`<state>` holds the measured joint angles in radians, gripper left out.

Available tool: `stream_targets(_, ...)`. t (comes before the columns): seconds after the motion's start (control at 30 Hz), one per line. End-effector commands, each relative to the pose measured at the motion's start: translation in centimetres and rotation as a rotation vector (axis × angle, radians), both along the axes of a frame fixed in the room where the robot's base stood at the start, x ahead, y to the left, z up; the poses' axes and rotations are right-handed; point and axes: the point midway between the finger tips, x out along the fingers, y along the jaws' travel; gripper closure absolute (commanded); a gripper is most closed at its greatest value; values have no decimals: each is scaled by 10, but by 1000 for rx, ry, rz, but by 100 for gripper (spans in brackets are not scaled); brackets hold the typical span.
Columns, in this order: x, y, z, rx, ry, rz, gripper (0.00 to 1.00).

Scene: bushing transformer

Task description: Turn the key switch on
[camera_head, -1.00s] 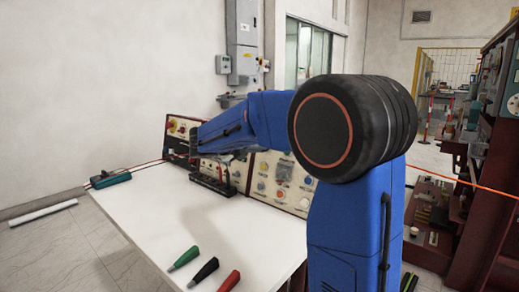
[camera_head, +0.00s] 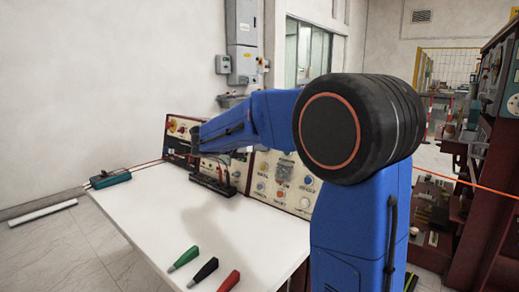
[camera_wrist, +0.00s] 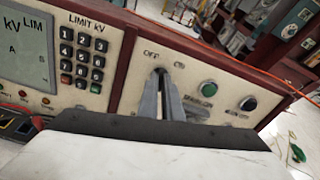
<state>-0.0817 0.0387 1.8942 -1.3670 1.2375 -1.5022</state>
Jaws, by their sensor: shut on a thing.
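The key switch (camera_wrist: 160,71) is at the fingertips of my gripper (camera_wrist: 165,76) in the wrist view, on a cream panel below the OFF and ON labels. My two grey fingers are shut on it and hide most of it. I cannot make out its exact angle. In the head view my blue arm reaches over the white table to the control panel, and the switch and fingertips cannot be made out.
A green button (camera_wrist: 208,88) and a dark button (camera_wrist: 248,103) sit right of the switch. A keypad (camera_wrist: 83,55) and a display (camera_wrist: 22,45) are to its left. On the white table (camera_head: 150,215) lie green, black and red probes (camera_head: 205,270). The table's middle is clear.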

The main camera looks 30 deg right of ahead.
Motion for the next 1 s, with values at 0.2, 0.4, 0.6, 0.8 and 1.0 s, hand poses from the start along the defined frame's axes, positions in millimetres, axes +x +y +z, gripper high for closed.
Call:
stream_targets(0.2, 0, 0, -1, 69, -187, -46, 100)
stream_targets(0.4, 0, 0, -1, 131, -360, -92, 100)
stream_targets(0.6, -1, 0, 0, 193, -532, -136, 100)
stream_targets(0.8, -1, 0, 0, 251, -689, -175, 100)
stream_targets(1.0, -1, 0, -1, 295, -809, -208, 100)
